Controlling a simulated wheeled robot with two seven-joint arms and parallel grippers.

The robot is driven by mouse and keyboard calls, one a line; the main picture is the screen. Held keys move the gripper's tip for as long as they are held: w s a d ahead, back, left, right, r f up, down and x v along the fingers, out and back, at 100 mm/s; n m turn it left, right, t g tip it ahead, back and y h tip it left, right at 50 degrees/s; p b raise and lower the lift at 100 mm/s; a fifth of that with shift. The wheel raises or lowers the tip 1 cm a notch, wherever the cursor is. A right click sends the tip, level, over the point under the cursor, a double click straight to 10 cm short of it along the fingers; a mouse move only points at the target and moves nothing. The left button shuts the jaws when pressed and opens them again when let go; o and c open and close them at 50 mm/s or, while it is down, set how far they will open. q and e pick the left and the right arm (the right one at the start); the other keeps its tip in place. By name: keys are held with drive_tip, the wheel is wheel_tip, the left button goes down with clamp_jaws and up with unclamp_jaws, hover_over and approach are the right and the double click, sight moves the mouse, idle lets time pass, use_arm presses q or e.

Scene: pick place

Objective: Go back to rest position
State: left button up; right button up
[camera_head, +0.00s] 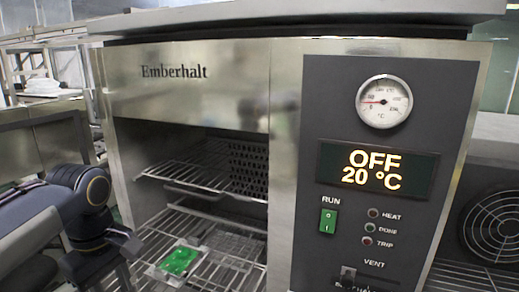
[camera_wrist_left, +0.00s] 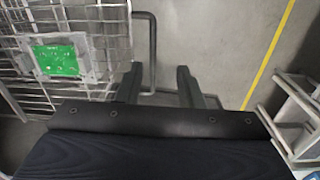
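My left arm comes in from the left in the head view, with its wrist and dark gripper (camera_head: 122,262) low beside the oven's open front. In the left wrist view, the two dark fingers of my left gripper (camera_wrist_left: 158,82) stand apart with nothing held between them. A dark bent bar (camera_wrist_left: 152,45) shows just beyond the fingers; I cannot tell whether it touches one. My right gripper is not in view.
The steel oven (camera_head: 195,85) fills the middle; its display (camera_head: 376,169) reads OFF 20 °C. A green board (camera_head: 180,261) in a grey holder lies on the lower wire rack (camera_head: 215,272). An upper rack (camera_head: 190,178) is empty. Floor (camera_wrist_left: 225,40) shows right of the fingers.

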use_arm(q)
drive_tip(key=s+d+f+m+t+h, duration=0.2)
drive_tip(key=s+f+m, duration=0.3)
drive_tip(key=s+f, duration=0.1)
drive_tip(key=s+d+f+m+t+h, duration=0.1)
drive_tip(key=s+d+f+m+t, duration=0.2)
drive_tip(key=s+f+m, duration=0.2)
drive_tip(key=shift+s+d+f+m+h, duration=0.25)
drive_tip(key=shift+s+f+m+h, duration=0.25)
drive_tip(key=shift+s, duration=0.4)
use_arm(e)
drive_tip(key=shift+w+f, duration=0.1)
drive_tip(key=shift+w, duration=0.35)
use_arm(q)
drive_tip(key=shift+r, duration=0.15)
